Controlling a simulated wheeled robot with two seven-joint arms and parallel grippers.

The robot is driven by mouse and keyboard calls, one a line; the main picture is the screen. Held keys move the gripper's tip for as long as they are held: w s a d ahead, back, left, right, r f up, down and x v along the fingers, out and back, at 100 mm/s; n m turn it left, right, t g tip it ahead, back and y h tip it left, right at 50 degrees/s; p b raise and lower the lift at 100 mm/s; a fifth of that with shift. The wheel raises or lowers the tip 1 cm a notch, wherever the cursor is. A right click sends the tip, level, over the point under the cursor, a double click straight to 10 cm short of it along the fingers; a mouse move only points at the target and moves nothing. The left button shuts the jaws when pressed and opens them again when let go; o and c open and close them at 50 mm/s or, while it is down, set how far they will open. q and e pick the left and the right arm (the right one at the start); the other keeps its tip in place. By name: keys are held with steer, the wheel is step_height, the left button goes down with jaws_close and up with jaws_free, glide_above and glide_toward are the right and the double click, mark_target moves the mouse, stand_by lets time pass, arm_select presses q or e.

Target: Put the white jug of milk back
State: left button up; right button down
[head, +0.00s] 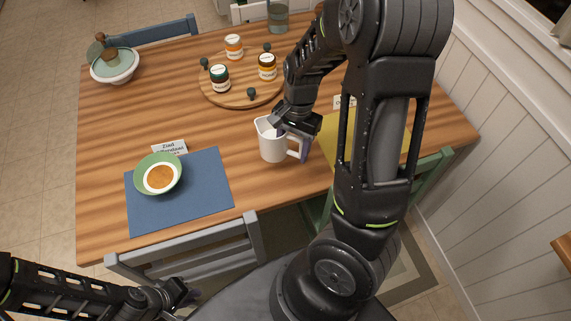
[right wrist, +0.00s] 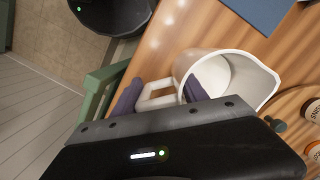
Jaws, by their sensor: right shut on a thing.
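The white jug (head: 273,143) is upright over the wooden table near its middle, between the blue mat and the yellow mat. My right gripper (head: 293,130) is at the jug's right side, shut on it around the handle. In the right wrist view, the jug (right wrist: 228,75) shows its spout, pale inside and squarish handle, with the dark fingers (right wrist: 162,93) on either side of the handle. I cannot tell whether its base touches the table. My left gripper (head: 183,294) is low at the bottom left, away from the table objects; its jaws are too unclear to read.
A round wooden board (head: 240,94) with several jars stands behind the jug. A green bowl (head: 158,174) sits on the blue mat (head: 205,190) at left. A yellow mat (head: 329,137) lies at right, partly behind my arm. Chairs surround the table.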

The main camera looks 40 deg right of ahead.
mark_target(293, 153)
step_height(293, 153, down, 4)
steer(key=shift+w+f, duration=0.1)
steer(key=shift+f+b, duration=0.3)
steer(key=shift+f, duration=1.5)
steer(key=shift+f, duration=0.1)
steer(key=c, duration=0.6)
jaws_free()
step_height(293, 153, up, 12)
steer(key=d, duration=0.1)
steer(key=shift+w+d+p, duration=0.25)
steer(key=shift+d+p, duration=0.05)
